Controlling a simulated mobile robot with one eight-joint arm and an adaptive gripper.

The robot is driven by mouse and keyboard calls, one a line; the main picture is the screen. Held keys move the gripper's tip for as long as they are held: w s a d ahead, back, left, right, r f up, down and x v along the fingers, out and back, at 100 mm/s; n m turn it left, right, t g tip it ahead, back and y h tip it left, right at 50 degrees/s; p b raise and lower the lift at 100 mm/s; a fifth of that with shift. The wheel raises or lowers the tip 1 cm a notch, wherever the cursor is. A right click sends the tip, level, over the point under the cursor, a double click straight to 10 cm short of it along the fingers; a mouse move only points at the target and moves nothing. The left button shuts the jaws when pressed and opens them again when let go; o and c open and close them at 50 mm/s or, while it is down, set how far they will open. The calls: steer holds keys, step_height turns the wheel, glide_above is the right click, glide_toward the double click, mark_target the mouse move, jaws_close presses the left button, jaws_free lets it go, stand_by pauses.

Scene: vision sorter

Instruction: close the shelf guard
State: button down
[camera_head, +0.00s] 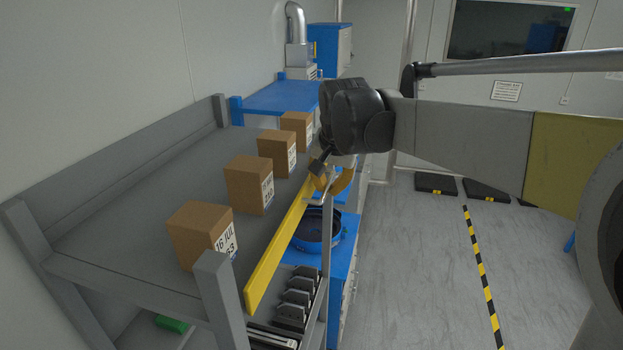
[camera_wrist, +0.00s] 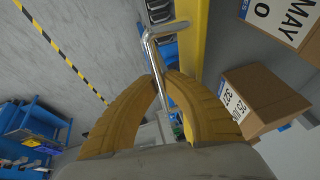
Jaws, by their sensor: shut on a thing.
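The shelf guard (camera_head: 277,250) is a long yellow bar along the open front side of the grey shelf (camera_head: 130,275). It slants across the shelf front in the head view; whether it is latched cannot be seen. It shows as a yellow strip at the top of the wrist view (camera_wrist: 193,35). A bent metal handle (camera_wrist: 152,52) sticks out from the guard. My gripper (camera_head: 332,182), with yellow ridged fingers, is at the guard's far part. The fingers (camera_wrist: 164,85) are closed around the handle's rod.
Several brown boxes (camera_head: 249,184) with date labels stand in a row on the shelf, just behind the guard. A grey corner post (camera_head: 222,300) stands at the near end. Blue carts and a bin (camera_head: 318,232) sit beyond. The floor (camera_head: 410,270) at right is open.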

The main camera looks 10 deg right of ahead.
steer(key=c, duration=1.5)
jaws_free()
steer(key=shift+r, duration=0.1)
steer(key=v, duration=1.1)
steer(key=shift+r, duration=0.4)
steer(key=shift+s+f, duration=0.1)
steer(key=shift+s, duration=0.15)
steer(key=s+f+n+t+b, duration=0.2)
steer(key=s+f+n, duration=0.4)
steer(key=s+f, duration=1.45)
step_height(320, 180, down, 41)
steer(key=b, duration=4)
steer(key=shift+a+y+b, duration=0.3)
steer(key=shift+a+b, duration=0.1)
steer(key=shift+a, duration=0.05)
